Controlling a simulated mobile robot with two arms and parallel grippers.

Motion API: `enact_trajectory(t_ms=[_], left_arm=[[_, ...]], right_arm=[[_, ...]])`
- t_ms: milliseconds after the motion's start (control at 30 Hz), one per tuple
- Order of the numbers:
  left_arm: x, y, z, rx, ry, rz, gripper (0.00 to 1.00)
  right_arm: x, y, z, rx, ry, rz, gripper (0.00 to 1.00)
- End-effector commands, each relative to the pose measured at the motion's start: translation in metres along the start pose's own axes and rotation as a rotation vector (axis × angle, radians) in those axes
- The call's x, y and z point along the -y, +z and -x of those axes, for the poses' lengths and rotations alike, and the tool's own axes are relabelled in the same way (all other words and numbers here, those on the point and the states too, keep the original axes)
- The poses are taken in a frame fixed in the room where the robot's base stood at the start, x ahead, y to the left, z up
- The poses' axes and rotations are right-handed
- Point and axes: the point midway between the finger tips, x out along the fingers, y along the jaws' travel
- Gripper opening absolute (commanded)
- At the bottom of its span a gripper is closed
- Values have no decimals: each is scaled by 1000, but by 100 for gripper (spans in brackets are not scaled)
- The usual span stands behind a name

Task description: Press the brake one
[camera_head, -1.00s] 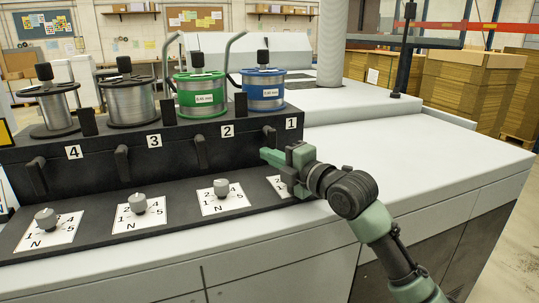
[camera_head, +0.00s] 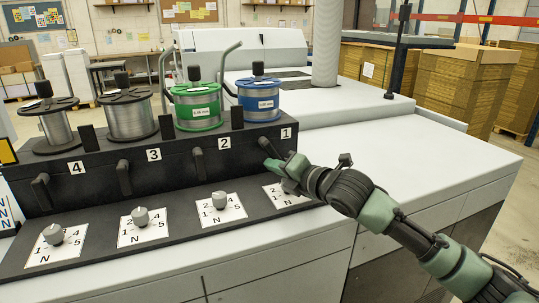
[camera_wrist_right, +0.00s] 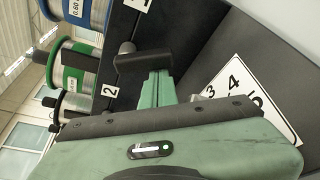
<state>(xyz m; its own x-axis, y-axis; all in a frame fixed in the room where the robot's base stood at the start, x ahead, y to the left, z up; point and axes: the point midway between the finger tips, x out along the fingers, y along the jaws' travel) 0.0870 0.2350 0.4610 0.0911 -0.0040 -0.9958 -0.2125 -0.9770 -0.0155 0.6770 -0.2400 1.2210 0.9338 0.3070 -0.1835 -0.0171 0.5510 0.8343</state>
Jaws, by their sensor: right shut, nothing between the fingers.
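The brake lever one (camera_head: 266,145) is a black handle on the dark panel, left of and below the label 1 (camera_head: 286,133). My right gripper (camera_head: 272,164) is at the lower end of this lever, its fingers shut and empty. In the right wrist view the green fingertips (camera_wrist_right: 158,86) are right at the black lever (camera_wrist_right: 143,62), overlapping its lower edge. I cannot tell whether they touch it. My left gripper is not in view.
Other brake levers (camera_head: 196,161) sit to the left under labels 2, 3 and 4. Wire spools (camera_head: 197,107) stand on top. Knobs on white dial cards (camera_head: 222,210) line the lower ledge; my right gripper partly covers the dial below label 1. The white machine top (camera_head: 400,150) is clear.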

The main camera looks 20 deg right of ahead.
Motion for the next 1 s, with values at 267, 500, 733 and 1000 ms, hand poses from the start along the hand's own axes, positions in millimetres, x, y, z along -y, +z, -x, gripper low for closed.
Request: enact_trajectory(t_ms=[267, 500, 733, 1000], left_arm=[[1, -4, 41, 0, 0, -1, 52], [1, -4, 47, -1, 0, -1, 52], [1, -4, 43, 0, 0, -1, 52], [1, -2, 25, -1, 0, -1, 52]], right_arm=[[-1, 14, 5, 4, -36, 104, 0], [3, 16, 5, 5, -32, 100, 0], [4, 15, 10, 5, -32, 101, 0], [4, 12, 55, 3, -33, 104, 0]])
